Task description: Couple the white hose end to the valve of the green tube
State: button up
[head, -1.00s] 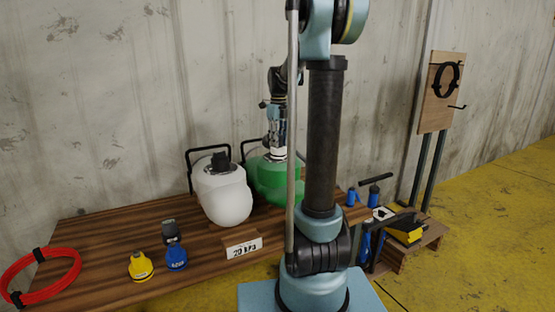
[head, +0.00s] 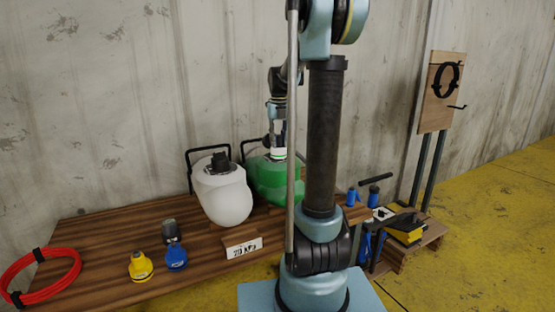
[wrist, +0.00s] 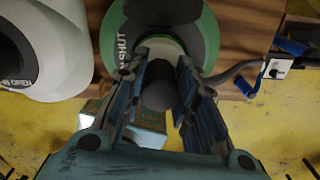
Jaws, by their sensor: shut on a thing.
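The green tube (head: 277,178) lies on the bench beside the white tube, with a black part on top. In the wrist view its green end (wrist: 209,45) fills the top centre, and a label there reads SHUT. My gripper (head: 278,142) points down over the green tube. It is shut on the hose end, whose dark grey body (wrist: 158,88) shows between the fingers in the wrist view. A white band (head: 278,153) shows below the fingers, close to the green tube. The valve is largely hidden, so I cannot tell whether the hose end is seated on it.
The white tube (head: 222,195) is close on the left. Yellow (head: 140,267) and blue (head: 176,257) fittings, a grey one (head: 170,231) and a 20 kPa sign (head: 244,247) stand in front. A red hose coil (head: 40,277) lies at the left edge.

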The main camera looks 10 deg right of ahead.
jog(key=o, duration=1.2)
notch_tip(320, 180, up, 12)
jog(key=shift+f, duration=0.1)
